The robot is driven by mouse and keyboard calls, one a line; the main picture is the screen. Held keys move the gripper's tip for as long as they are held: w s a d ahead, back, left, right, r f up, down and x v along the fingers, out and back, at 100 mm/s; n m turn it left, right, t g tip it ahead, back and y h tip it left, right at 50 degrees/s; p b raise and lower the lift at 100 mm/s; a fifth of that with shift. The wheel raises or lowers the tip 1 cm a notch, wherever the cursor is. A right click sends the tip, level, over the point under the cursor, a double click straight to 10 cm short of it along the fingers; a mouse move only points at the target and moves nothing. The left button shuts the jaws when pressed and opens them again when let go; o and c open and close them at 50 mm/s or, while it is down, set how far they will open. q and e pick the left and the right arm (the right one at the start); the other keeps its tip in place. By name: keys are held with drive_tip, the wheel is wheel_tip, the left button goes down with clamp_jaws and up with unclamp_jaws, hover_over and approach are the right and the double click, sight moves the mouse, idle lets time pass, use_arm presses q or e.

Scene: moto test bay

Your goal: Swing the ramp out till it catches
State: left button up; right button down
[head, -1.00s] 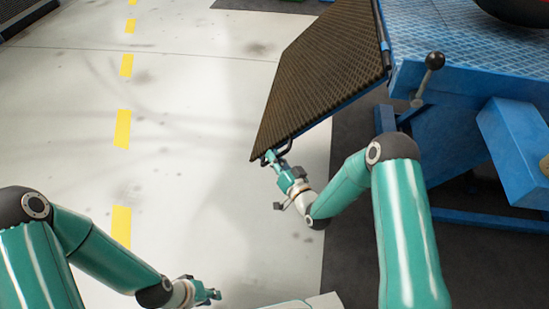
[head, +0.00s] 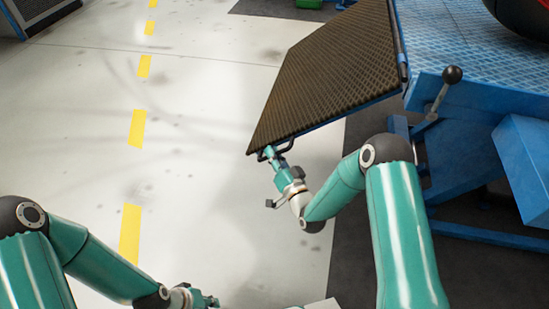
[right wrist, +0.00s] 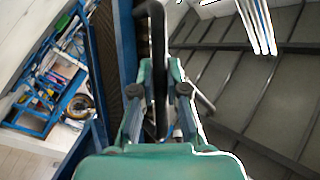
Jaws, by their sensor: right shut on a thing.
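The ramp (head: 325,75) is a dark, ribbed panel with a blue edge. It joins the blue lift table (head: 455,50) along its right side and slants down to the left, its outer end off the floor. A dark bar handle (right wrist: 155,60) sits at the ramp's near outer corner. My right gripper (head: 270,153) is shut on this handle; in the right wrist view the bar runs between its fingers (right wrist: 160,105). My left gripper (head: 212,301) is at the bottom of the head view, small, away from the ramp; its jaw opening is unclear.
A lever with a black ball knob (head: 452,75) stands at the table's near side. A blue box (head: 525,165) juts out below the table. Pale floor with a yellow dashed line (head: 137,128) lies clear to the left.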

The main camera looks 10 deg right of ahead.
drive_tip(key=shift+r, duration=0.1)
drive_tip(key=c, duration=1.2)
unclamp_jaws()
drive_tip(key=shift+s, duration=0.1)
drive_tip(key=v, duration=1.2)
